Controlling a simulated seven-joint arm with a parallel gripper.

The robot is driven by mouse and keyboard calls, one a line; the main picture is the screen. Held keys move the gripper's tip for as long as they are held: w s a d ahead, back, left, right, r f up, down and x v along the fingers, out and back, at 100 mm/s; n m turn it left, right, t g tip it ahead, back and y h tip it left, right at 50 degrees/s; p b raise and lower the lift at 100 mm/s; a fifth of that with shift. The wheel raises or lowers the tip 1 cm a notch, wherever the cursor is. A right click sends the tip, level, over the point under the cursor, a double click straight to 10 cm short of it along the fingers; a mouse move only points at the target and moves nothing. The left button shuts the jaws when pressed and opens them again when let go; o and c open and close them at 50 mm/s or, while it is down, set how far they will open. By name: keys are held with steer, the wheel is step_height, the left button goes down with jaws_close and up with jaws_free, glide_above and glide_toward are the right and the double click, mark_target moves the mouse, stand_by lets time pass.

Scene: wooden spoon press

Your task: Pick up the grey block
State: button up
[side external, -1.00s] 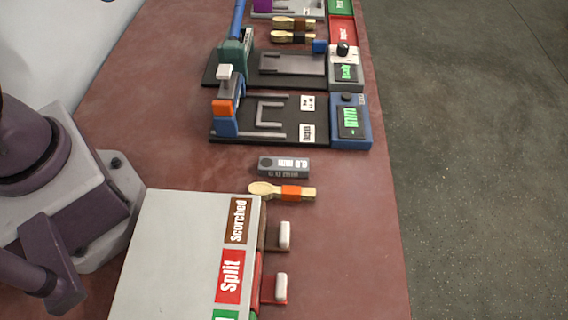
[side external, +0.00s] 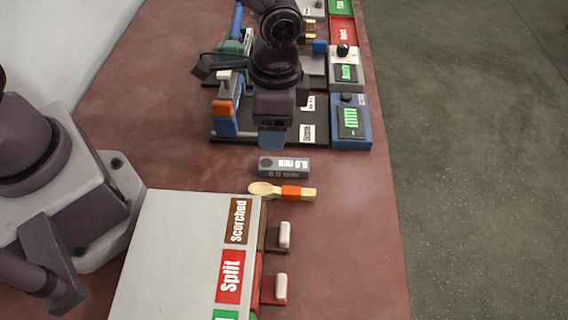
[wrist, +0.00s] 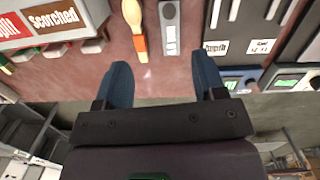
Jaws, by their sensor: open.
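The grey block (side external: 284,167) lies on the red-brown table in the side view, with white "6.0 mm" lettering and a dark round spot at its left end. It lies between the black press base and a wooden spoon. In the wrist view the grey block (wrist: 169,27) is near the top, beyond the fingertips and apart from them. My gripper (side external: 272,145) hangs just behind the block in the side view, over the front of the press base. In the wrist view my gripper (wrist: 163,75) has its two blue fingers spread wide with nothing between them.
A wooden spoon with an orange band (side external: 290,191) lies close beside the block. A white box labelled Scorched and Split (side external: 170,250) stands in front. The blue measuring unit (side external: 367,135) and black press base (side external: 318,139) are behind. Table to the block's right is clear.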

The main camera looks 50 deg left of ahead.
steer(key=w+d, duration=0.1)
steer(key=w, duration=0.1)
glide_above(284, 163)
steer(key=shift+m+t, duration=0.4)
steer(key=f, duration=0.7)
steer(key=shift+d+f, duration=0.1)
steer(key=shift+d, duration=0.2)
steer(key=f, duration=0.5)
steer(key=shift+a+f, duration=0.25)
steer(key=shift+f, duration=0.05)
steer(key=c, duration=1.1)
steer(key=shift+r, duration=0.15)
